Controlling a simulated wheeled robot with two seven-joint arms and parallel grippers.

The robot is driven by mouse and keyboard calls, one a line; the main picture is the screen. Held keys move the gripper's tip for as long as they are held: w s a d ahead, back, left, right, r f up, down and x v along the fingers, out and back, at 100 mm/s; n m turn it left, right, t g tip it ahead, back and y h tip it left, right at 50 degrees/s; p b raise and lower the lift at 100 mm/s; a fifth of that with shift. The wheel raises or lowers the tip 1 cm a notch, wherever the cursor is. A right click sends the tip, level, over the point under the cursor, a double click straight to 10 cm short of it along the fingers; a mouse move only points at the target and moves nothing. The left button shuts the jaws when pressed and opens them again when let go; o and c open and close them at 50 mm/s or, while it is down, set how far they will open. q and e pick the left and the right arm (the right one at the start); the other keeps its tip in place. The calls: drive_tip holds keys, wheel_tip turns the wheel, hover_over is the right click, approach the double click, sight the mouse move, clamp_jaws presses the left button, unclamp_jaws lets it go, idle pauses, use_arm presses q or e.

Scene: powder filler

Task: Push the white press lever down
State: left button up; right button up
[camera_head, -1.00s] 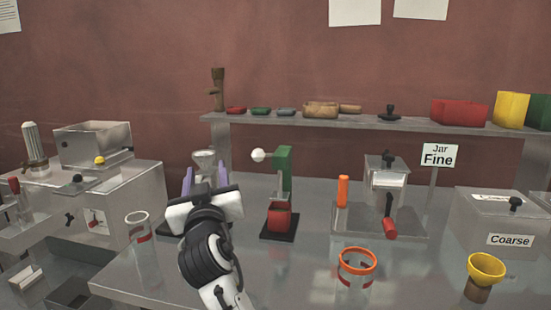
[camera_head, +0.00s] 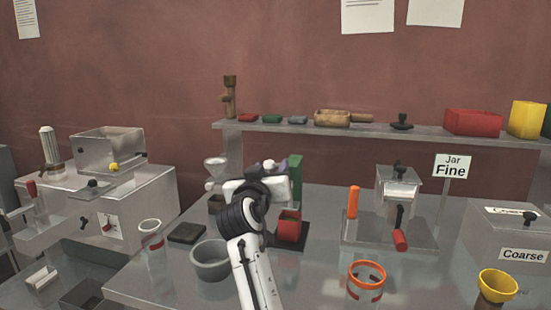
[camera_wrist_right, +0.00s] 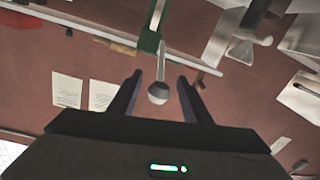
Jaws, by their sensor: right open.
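The press has a green upright (camera_head: 296,168) and a red block (camera_head: 289,227) on a dark base. Its lever ends in a white ball (camera_head: 269,164), partly hidden behind my right gripper (camera_head: 267,170) in the head view. In the right wrist view, the lever's ball (camera_wrist_right: 158,93) lies between the two dark fingers of my right gripper (camera_wrist_right: 160,76). The fingers are spread, with a visible gap on each side of the ball. My left gripper is not in view.
A grey bowl (camera_head: 209,262) and a clear cup (camera_head: 151,236) stand left of my arm. An orange-rimmed jar (camera_head: 367,280) is at front right. A dispenser with an orange cylinder (camera_head: 353,202) stands right of the press. A shelf (camera_head: 370,128) runs behind.

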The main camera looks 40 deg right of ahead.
drive_tip(key=x, duration=0.5)
drive_tip(key=shift+w+d+p, duration=0.15)
drive_tip(key=shift+d+p, duration=0.05)
drive_tip(key=shift+p, duration=0.2)
clamp_jaws()
